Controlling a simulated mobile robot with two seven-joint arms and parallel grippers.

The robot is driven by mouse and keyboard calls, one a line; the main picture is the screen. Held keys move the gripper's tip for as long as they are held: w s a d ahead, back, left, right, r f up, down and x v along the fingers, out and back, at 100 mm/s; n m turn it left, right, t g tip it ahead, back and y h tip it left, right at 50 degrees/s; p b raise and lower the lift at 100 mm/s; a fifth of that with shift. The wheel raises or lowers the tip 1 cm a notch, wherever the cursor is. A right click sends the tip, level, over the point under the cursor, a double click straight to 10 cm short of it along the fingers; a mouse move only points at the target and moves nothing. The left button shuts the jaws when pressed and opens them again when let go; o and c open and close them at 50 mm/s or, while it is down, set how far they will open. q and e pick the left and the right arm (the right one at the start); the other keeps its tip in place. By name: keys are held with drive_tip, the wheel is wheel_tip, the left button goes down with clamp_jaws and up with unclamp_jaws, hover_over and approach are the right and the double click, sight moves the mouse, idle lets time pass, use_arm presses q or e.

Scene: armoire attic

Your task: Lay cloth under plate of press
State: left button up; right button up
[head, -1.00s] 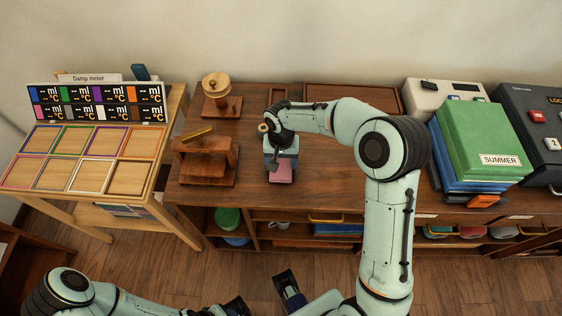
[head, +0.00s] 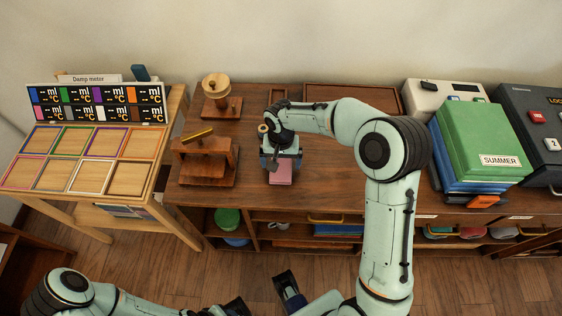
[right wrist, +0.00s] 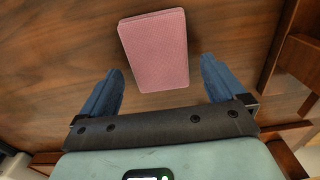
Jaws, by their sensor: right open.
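A folded pink cloth (head: 281,175) lies flat on the wooden bench top. In the right wrist view the cloth (right wrist: 157,50) is a thick rectangle, slightly turned. My right gripper (head: 281,163) is over its far part. In the wrist view its two blue fingers (right wrist: 163,66) are open, one at each side of the cloth's near end, with gaps and nothing between them held. A wooden press (head: 207,165) with a brass-coloured handle bar stands left of the cloth. The space under its plate is hard to make out.
A wooden stand with a round top (head: 220,98) is behind the press. A table with coloured frames (head: 80,158) is at the left. Green and blue boxes (head: 484,140) stand at the right. Bare bench (head: 335,170) lies right of the cloth.

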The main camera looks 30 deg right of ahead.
sight(281, 165)
wheel_tip(281, 165, up, 11)
drive_tip(key=p, duration=0.1)
idle(0.7)
